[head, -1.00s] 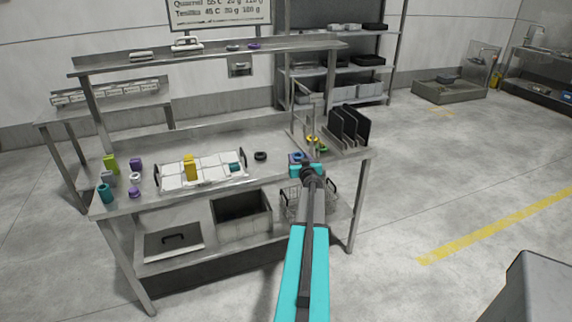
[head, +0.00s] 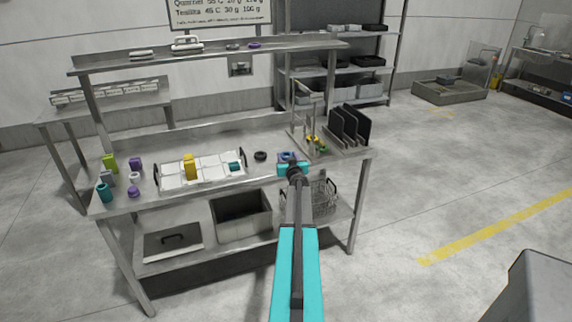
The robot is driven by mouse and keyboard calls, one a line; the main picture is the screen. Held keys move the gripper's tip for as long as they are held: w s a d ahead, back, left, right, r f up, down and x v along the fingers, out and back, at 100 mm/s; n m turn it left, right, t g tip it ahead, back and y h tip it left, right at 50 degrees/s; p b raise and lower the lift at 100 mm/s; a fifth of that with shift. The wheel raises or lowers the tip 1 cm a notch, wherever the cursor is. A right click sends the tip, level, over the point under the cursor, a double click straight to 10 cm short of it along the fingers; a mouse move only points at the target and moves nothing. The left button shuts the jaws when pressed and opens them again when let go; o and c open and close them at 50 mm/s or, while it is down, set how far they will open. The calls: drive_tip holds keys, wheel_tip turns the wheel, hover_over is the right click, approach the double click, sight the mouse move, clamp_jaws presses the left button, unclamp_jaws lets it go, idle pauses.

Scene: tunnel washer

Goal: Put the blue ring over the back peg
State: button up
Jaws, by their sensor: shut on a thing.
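The blue ring (head: 287,156) is at the far end of my arm, over the right part of the steel table. My gripper (head: 291,165) is shut on it; the fingers are partly hidden by my own wrist. To the right of the ring stands a grey rack (head: 340,153) at the table's right end. A yellow ring (head: 313,138) and a green ring (head: 322,149) are at its left part, beside thin uprights. The back peg is too small to make out clearly. The blue ring is apart from the rack, to its left.
Black upright plates (head: 350,127) stand in the rack's right part. A black ring (head: 260,156) lies on the table left of my gripper. A white tray (head: 205,182) with yellow and teal pieces is further left. A shelf (head: 210,58) spans above the table's back.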

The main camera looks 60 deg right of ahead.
drive_tip(key=shift+s+f, duration=0.1)
drive_tip(key=shift+f, duration=0.95)
drive_tip(key=shift+f, duration=0.2)
drive_tip(key=o, duration=1)
drive_tip(key=shift+o, duration=0.2)
drive_tip(key=shift+f+b, duration=0.1)
drive_tip(key=shift+b, duration=0.65)
drive_tip(key=shift+v, duration=2.6)
drive_tip(key=v, duration=0.8)
drive_tip(key=shift+a, duration=0.3)
drive_tip(key=shift+s, duration=0.1)
